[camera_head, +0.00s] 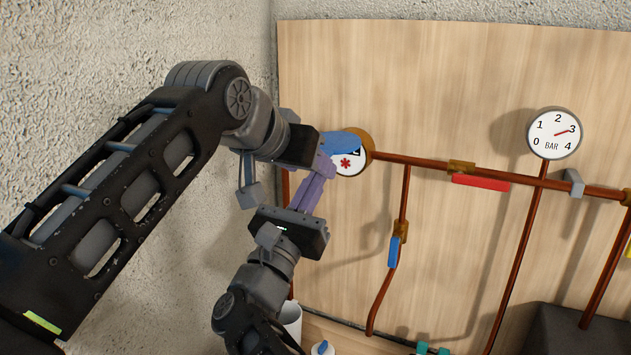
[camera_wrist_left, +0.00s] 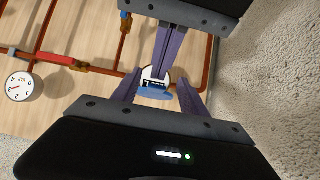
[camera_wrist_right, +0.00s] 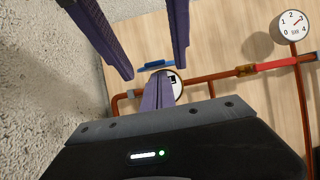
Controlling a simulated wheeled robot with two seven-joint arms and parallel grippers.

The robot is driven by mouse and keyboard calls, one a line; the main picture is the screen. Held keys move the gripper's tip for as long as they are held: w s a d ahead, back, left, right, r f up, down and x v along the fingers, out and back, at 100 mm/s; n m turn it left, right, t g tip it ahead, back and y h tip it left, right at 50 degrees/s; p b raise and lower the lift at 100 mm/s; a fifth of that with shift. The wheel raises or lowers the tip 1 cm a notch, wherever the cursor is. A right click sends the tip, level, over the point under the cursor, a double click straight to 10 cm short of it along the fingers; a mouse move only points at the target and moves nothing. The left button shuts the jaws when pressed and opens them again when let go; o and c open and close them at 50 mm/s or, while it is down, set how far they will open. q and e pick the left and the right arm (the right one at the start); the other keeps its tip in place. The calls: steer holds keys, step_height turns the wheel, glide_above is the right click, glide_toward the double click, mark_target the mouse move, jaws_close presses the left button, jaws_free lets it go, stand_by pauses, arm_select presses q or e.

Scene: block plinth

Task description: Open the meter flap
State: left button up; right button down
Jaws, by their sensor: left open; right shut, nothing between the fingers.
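The meter (camera_head: 350,164) is a round white dial in a brass-coloured case on the wooden board, with a red mark and dark digits partly showing. Its blue flap (camera_head: 341,143) stands out from the face, seen nearly edge-on in the left wrist view (camera_wrist_left: 155,92) and the right wrist view (camera_wrist_right: 155,65). My left gripper (camera_wrist_left: 158,80) is open, its fingers apart on either side of the meter in that view. My right gripper (camera_wrist_right: 158,80) is shut and empty, its fingertips close in front of the dial. I cannot tell whether they touch the flap. My grippers hide part of the meter.
A copper pipe (camera_head: 415,163) runs right from the meter. It carries a red-handled valve (camera_head: 480,183) and a pressure gauge (camera_head: 554,133); a blue-handled valve (camera_head: 394,250) hangs below. A rough wall (camera_head: 90,40) is close on the left. The board's upper middle is clear.

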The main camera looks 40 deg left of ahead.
arm_select(q)
steer(key=v, duration=0.5)
steer(key=shift+f, duration=0.1)
step_height(320, 180, down, 5)
steer(key=b, duration=0.4)
steer(key=shift+b, duration=0.4)
arm_select(e)
steer(key=v, duration=0.8)
